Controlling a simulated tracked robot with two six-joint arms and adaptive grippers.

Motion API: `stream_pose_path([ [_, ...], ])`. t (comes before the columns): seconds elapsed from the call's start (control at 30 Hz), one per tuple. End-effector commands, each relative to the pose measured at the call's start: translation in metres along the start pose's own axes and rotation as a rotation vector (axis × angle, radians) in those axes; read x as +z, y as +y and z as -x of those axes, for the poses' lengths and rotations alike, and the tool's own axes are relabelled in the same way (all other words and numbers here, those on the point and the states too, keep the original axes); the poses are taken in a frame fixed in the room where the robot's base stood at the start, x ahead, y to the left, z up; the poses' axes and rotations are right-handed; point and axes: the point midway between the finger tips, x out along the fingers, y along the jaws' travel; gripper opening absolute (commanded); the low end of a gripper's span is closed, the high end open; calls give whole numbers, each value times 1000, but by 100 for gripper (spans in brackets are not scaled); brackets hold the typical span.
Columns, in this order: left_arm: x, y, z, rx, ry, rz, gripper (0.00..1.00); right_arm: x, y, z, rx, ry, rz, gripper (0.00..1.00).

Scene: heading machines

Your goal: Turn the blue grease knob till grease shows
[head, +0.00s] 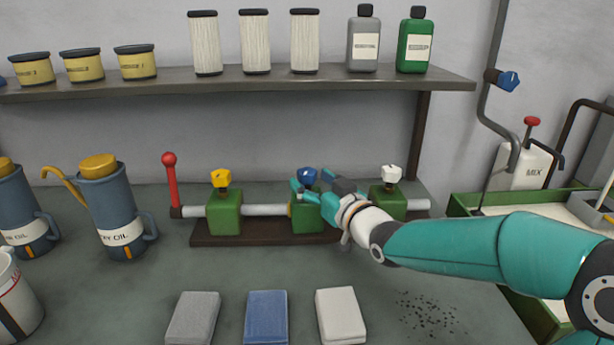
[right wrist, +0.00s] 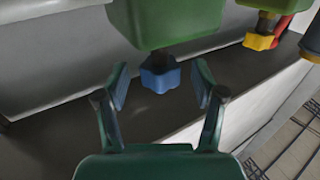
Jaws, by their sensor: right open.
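The blue knob (head: 307,175) sits on top of the middle green block (head: 305,218) of the grease rail in the head view. In the right wrist view the blue knob (right wrist: 160,75) shows between and a little beyond the two fingers. My right gripper (head: 318,190) is open around or just short of the knob; the wrist view shows clear gaps between the knob and both fingers (right wrist: 162,90). I see no grease near the knob. My left gripper is not in view.
A yellow knob (head: 221,178) and a white knob (head: 391,174) stand on blocks either side. A red lever (head: 171,180) rises at the rail's left end. Oil cans (head: 110,205) stand left. Grey, blue (head: 266,318) and white pads lie in front. A shelf (head: 240,84) hangs above.

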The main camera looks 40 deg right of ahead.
Motion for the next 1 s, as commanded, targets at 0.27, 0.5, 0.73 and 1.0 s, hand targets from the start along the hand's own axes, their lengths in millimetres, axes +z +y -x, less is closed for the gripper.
stream_pose_path([
  [0.27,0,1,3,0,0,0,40,0,0,-19,1,0,-1,69],
  [0.5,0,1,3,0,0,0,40,0,1,-19,1,0,-1,69],
  [0.73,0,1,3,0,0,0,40,0,1,-19,1,0,-1,32],
  [1.0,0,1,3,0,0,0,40,0,1,-19,-3,1,0,8],
])
